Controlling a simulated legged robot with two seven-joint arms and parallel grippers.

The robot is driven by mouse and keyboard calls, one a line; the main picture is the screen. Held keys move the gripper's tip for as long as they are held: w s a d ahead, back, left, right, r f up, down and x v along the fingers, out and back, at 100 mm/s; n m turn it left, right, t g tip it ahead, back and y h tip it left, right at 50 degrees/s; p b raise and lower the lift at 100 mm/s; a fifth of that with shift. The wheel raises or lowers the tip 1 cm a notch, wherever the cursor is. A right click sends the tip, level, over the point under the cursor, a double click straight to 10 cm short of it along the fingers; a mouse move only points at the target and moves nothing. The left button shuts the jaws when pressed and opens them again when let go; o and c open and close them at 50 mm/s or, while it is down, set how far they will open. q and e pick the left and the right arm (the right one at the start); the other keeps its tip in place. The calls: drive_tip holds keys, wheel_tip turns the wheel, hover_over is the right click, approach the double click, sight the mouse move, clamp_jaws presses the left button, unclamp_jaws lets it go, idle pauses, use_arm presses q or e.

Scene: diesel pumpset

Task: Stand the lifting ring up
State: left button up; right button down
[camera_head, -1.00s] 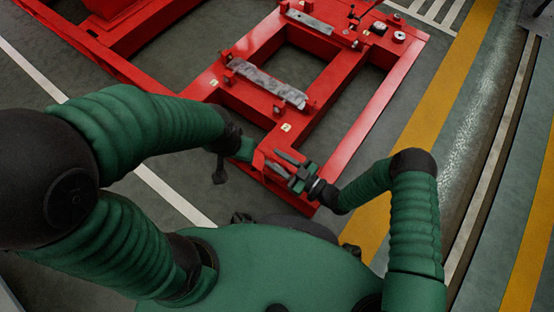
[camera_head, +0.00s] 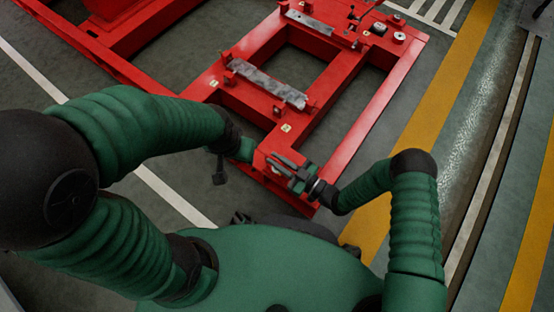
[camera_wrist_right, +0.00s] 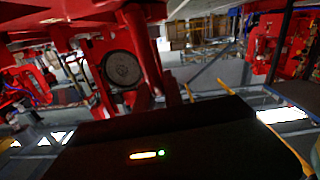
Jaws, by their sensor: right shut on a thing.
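My right gripper (camera_head: 287,166) is at the near end of the red pumpset frame (camera_head: 352,128), just above its red end beam. Its two dark fingers are close together, shut on a small part that the fingers mostly hide. By its place this is the lifting ring, but its outline and tilt are too small to make out. My left gripper (camera_head: 219,168) hangs beside the frame's near left corner, apart from the right one. Its fingers are too dark to read.
A grey metal plate (camera_head: 268,83) lies across the frame's middle beam, and another (camera_head: 309,21) farther back. Small fittings (camera_head: 379,29) sit at the far right corner. The right wrist view shows red machinery with a round grey disc (camera_wrist_right: 122,69).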

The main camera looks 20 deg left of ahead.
idle(0.6)
drive_tip(key=shift+w+d, duration=0.15)
drive_tip(key=shift+w, duration=0.2)
drive_tip(key=c, duration=1.5)
unclamp_jaws()
drive_tip(key=shift+o, duration=0.2)
drive_tip(key=shift+d, duration=0.1)
drive_tip(key=p+v, duration=0.7)
drive_tip(key=v, duration=0.9)
drive_tip(key=shift+s+d, duration=0.15)
drive_tip(key=shift+d, duration=0.2)
